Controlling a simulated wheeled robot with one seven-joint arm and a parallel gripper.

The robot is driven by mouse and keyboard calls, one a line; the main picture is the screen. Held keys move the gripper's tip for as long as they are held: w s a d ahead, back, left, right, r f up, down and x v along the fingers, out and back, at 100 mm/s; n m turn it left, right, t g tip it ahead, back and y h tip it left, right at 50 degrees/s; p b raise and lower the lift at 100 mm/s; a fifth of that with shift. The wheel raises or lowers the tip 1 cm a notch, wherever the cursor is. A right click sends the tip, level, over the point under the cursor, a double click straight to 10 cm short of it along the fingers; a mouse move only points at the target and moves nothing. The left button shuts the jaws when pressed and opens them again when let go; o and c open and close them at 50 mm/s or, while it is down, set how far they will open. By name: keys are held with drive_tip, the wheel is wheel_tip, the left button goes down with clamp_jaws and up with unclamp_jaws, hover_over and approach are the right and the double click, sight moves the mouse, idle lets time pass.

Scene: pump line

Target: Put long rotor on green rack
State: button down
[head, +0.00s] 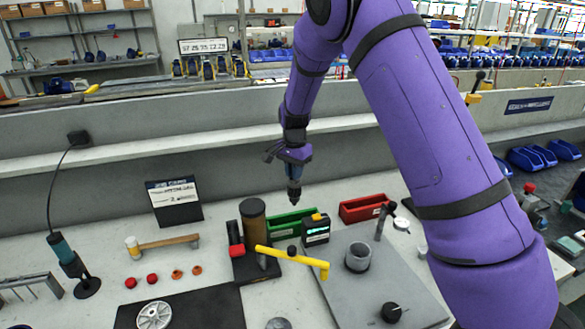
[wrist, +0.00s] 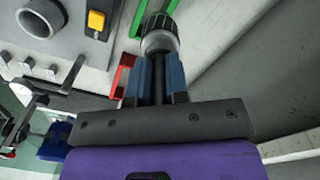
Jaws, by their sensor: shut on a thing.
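My gripper (head: 294,162) is shut on a dark, long rotor (head: 294,190), which hangs tip down in the head view. In the wrist view, my gripper's blue fingers (wrist: 160,85) close around its dark shaft, and the rotor's ribbed grey collar (wrist: 159,38) lies beyond them. The green rack (head: 283,233) looks like a low open tray on the bench. The rotor's tip shows just above it in the picture, apparently clear of it. A green edge of it also shows in the wrist view (wrist: 168,7).
A red tray (head: 362,209) stands right of the green rack. A yellow-topped black block (head: 316,231), a brown cylinder (head: 253,220) and a yellow bar (head: 292,257) stand close in front or left. A grey plate (head: 340,292) bears an upright pipe. A hammer (head: 165,243) lies left.

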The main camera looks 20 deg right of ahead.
sight(294, 196)
drive_tip(key=shift+f, duration=2.05)
drive_tip(key=shift+s+a+f, duration=0.1)
drive_tip(key=shift+f, duration=2.45)
idle(0.8)
drive_tip(key=c, duration=0.8)
unclamp_jaws()
drive_tip(key=shift+r, duration=3)
